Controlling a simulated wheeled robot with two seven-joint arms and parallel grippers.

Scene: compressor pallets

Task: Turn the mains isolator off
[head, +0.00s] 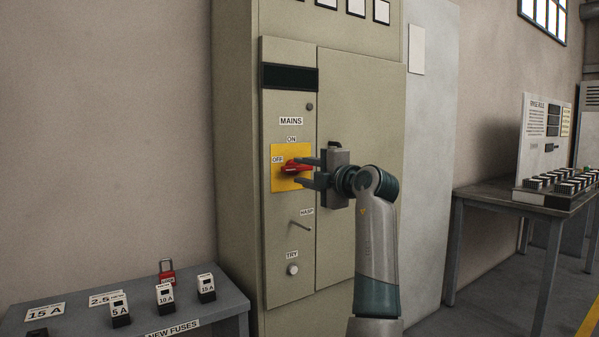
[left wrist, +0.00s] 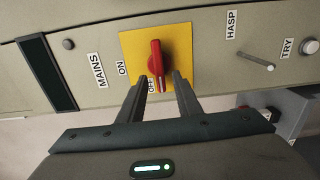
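The mains isolator is a red handle (head: 297,167) on a yellow plate (head: 277,182) on the cabinet's left panel. ON is printed above it and OFF at its left. The handle lies about level, and in the left wrist view the marked end of the red handle (left wrist: 156,60) is at the OFF label. My left gripper (head: 309,172) comes from the right in the head view, its fingers one above the other near the handle. In the left wrist view my left gripper (left wrist: 159,80) is open, its fingertips either side of the handle's end, with gaps visible. My right gripper is not in view.
Below the isolator are a hasp pin (head: 300,226) and a TRY button (head: 292,269). A red padlock (head: 167,277) and several fuses stand on a grey table (head: 232,301) at lower left. Another table (head: 486,194) with a fuse board stands at right.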

